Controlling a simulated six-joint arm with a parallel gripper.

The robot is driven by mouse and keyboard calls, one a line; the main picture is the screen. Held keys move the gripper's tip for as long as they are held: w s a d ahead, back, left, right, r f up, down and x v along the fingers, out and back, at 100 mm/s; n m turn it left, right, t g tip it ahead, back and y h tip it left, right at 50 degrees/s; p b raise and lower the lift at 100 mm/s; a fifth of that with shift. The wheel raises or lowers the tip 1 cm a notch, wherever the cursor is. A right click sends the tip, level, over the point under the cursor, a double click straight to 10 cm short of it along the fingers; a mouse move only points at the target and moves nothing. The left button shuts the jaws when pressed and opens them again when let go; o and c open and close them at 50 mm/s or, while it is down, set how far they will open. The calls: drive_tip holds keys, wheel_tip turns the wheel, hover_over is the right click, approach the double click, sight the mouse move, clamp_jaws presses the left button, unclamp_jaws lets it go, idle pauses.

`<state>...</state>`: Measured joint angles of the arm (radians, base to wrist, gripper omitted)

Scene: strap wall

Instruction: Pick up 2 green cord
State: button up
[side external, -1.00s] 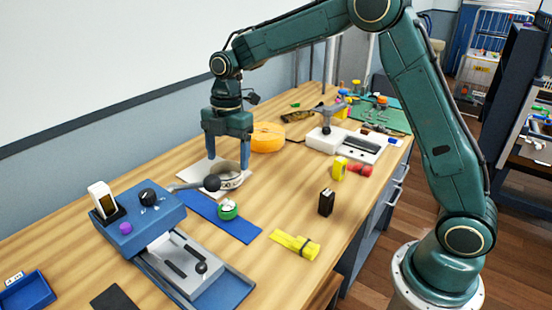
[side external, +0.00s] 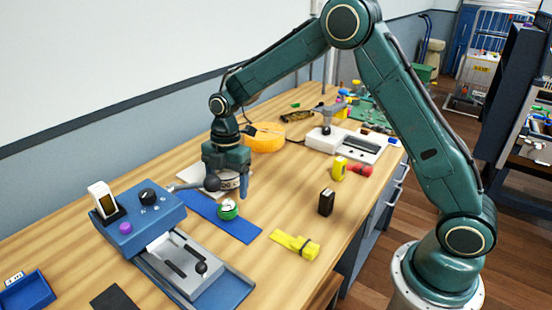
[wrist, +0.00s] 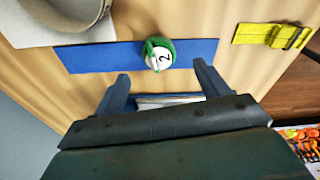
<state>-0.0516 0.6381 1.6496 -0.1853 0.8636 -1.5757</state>
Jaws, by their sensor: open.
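The green cord is a small green roll (side external: 228,209) with a white face, lying on a blue strip (side external: 240,229) on the wooden bench. In the wrist view the green roll (wrist: 159,54) shows the number 2 on its white face. My gripper (side external: 227,195) is low over the bench, just behind the roll in the side view. In the wrist view its two blue fingers (wrist: 162,80) are spread, with the roll ahead of and between their tips, apart from both. Nothing is between the fingers.
A blue machine (side external: 140,212) with a lever stands left of the roll. A yellow strap (side external: 295,245) and a black box (side external: 326,202) lie to the right. A grey round dish (wrist: 70,12) on a white sheet is close behind. An orange roll (side external: 265,138) stands farther back.

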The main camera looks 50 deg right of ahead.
sight(227, 206)
drive_tip(key=shift+f, duration=0.45)
drive_tip(key=shift+a+f, duration=0.25)
drive_tip(key=shift+f, duration=1.05)
drive_tip(key=shift+a+f, duration=0.2)
drive_tip(key=shift+f, duration=1.05)
drive_tip(key=c, duration=1.1)
drive_tip(key=shift+o, duration=0.2)
drive_tip(key=shift+r, duration=0.15)
wheel_tip(227, 206, up, 20)
